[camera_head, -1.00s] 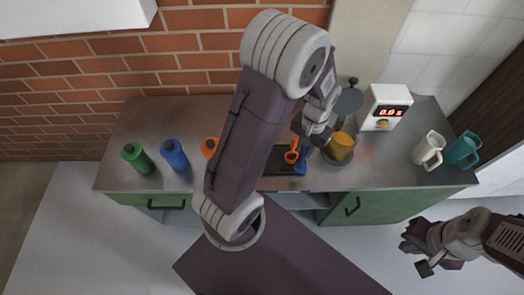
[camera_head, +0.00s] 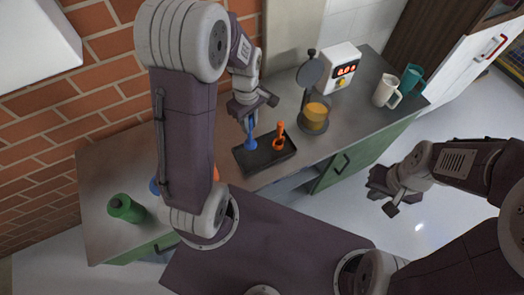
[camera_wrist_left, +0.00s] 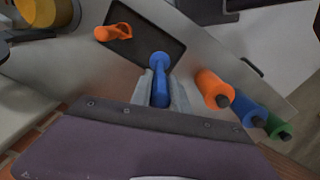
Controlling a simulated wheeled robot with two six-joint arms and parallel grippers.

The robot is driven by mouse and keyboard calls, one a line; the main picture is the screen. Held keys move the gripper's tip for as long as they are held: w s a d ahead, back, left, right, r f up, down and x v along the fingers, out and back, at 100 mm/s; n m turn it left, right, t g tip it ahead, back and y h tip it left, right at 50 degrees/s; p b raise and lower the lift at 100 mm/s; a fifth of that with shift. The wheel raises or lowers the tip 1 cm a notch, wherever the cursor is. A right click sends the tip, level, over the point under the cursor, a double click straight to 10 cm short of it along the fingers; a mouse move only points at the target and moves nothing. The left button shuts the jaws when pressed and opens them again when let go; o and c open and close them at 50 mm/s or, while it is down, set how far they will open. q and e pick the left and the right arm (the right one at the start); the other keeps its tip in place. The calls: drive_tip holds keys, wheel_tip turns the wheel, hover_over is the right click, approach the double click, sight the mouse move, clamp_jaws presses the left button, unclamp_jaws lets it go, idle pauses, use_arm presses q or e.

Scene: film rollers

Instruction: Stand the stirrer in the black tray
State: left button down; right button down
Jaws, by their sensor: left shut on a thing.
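The blue stirrer (camera_head: 250,140), with a rod and a wider round end, hangs upright from my left gripper (camera_head: 248,112). In the left wrist view, my left gripper (camera_wrist_left: 160,97) is shut on its rod, and the round end of the stirrer (camera_wrist_left: 160,62) points away from the fingers. The black tray (camera_head: 246,165) lies on the counter. The stirrer's round end is over the tray's far left part; I cannot tell whether it touches the tray floor. An orange tool (camera_head: 279,138) with a ring stands in the tray's right part. My right gripper (camera_head: 386,197) is open and empty, off the counter.
A white mug (camera_head: 386,91) and a teal mug (camera_head: 411,80) are farther right.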

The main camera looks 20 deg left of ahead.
sight(250, 140)
use_arm(q)
drive_tip(key=shift+a+n, duration=0.3)
drive_tip(key=shift+n, duration=0.1)
wheel_tip(250, 140, down, 10)
drive_tip(key=shift+w+d+r, duration=0.1)
drive_tip(key=shift+f, duration=0.25)
drive_tip(key=c, duration=1.3)
unclamp_jaws()
drive_tip(key=shift+r, duration=0.1)
drive_tip(key=shift+o, duration=0.2)
